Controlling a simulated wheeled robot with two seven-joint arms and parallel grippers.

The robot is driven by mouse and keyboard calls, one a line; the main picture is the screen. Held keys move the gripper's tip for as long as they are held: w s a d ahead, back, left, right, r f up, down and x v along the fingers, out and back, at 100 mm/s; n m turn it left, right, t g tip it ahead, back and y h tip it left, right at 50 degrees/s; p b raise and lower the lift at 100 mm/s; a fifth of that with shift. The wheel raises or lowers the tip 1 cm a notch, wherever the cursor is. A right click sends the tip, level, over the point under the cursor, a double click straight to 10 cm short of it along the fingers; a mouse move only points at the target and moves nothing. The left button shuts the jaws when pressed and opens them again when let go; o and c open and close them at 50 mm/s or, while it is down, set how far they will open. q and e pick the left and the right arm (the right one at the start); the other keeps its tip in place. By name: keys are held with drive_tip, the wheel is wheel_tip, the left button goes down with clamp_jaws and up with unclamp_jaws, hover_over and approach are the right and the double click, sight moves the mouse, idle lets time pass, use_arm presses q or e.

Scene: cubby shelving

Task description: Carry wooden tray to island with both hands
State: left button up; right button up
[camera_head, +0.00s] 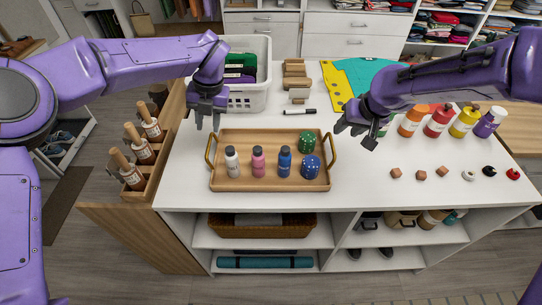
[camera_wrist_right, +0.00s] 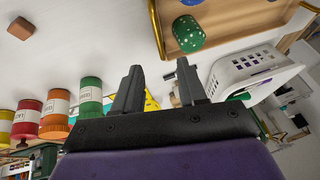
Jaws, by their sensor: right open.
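The wooden tray (camera_head: 270,135) lies flat on the white island top (camera_head: 350,185), with a gold handle at each end. It holds a white bottle (camera_head: 232,163), a pink bottle (camera_head: 257,162), a blue bottle (camera_head: 284,162), a green die (camera_head: 307,142) and a blue die (camera_head: 310,168). My left gripper (camera_head: 207,122) is open and empty above the left handle (camera_head: 209,152). My right gripper (camera_head: 356,138) is open and empty, just right of the right handle (camera_head: 331,150). In the right wrist view, its spread fingers (camera_wrist_right: 158,68) are apart from the tray (camera_wrist_right: 235,18).
A white basket (camera_head: 248,95), wooden blocks (camera_head: 295,75) and a black marker (camera_head: 299,111) lie behind the tray. Colored bottles (camera_head: 438,120) and small pieces (camera_head: 420,175) stand at right. A wooden rack (camera_head: 150,175) with several bottles adjoins the left edge. The counter around the tray is mostly clear.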

sight(208, 146)
use_arm(q)
drive_tip(key=f, duration=0.3)
drive_tip(key=a+f, duration=0.1)
drive_tip(key=f, duration=0.5)
drive_tip(key=shift+w+a+f, duration=0.15)
drive_tip(key=shift+w+a, duration=0.1)
drive_tip(key=shift+a, duration=0.15)
use_arm(e)
drive_tip(key=x, duration=0.9)
drive_tip(key=shift+w+f, duration=0.25)
drive_tip(key=shift+w, duration=0.05)
use_arm(q)
drive_tip(key=shift+s+a+f, duration=0.1)
drive_tip(key=shift+s+f, duration=0.1)
drive_tip(key=shift+f, duration=0.3)
use_arm(e)
drive_tip(key=shift+a+f, duration=0.1)
drive_tip(key=shift+f, duration=0.35)
use_arm(q)
drive_tip(key=shift+w+f, duration=0.25)
use_arm(e)
drive_tip(key=shift+w+f, duration=0.25)
drive_tip(key=shift+w, duration=0.05)
use_arm(q)
drive_tip(key=shift+s+r, duration=0.1)
clamp_jaws()
use_arm(e)
drive_tip(key=shift+s+r, duration=0.1)
drive_tip(key=c, duration=0.7)
clamp_jaws()
